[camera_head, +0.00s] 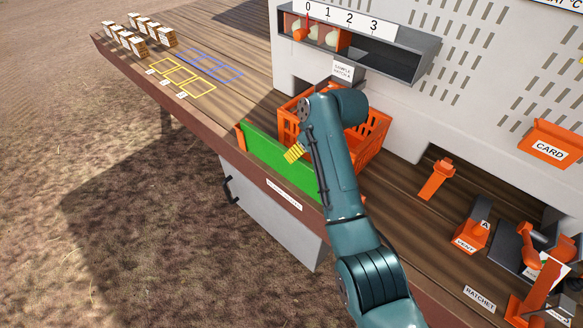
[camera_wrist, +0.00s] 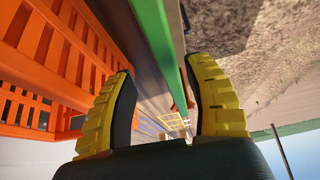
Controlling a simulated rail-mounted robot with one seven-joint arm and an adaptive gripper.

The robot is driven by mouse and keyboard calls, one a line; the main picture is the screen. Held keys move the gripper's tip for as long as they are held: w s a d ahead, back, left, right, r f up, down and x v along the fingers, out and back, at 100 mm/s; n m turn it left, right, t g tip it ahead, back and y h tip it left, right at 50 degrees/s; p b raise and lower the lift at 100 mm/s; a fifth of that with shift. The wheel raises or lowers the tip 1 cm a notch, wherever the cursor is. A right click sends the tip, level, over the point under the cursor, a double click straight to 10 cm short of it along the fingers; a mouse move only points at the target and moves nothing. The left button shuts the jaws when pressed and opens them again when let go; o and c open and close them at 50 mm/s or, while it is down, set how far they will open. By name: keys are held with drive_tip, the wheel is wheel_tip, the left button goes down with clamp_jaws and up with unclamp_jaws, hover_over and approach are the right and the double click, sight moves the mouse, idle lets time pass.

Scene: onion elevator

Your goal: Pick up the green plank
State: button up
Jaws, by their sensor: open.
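The green plank (camera_head: 278,164) stands on edge along the front edge of the wooden deck, in front of an orange crate. My arm hides its right part in the head view. In the wrist view the plank (camera_wrist: 152,32) runs away from me between the two yellow fingers. My gripper (camera_wrist: 167,95) is open, with one finger on the crate side and the other on the outer side of the plank. In the head view a yellow finger (camera_head: 294,153) shows just above the plank's top edge. I cannot tell whether either finger touches it.
The orange crate (camera_head: 374,133) stands close behind the plank, near the left finger in the wrist view. A grey machine wall (camera_head: 470,70) rises behind. The deck (camera_head: 232,100) left of the crate is clear, with yellow and blue outlines farther off.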

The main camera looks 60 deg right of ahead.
sight(291, 167)
drive_tip(key=x, duration=0.7)
drive_tip(key=shift+w+a+f, duration=0.1)
drive_tip(key=shift+w+a, duration=0.05)
drive_tip(key=shift+a, duration=0.2)
drive_tip(key=shift+c, duration=0.2)
clamp_jaws()
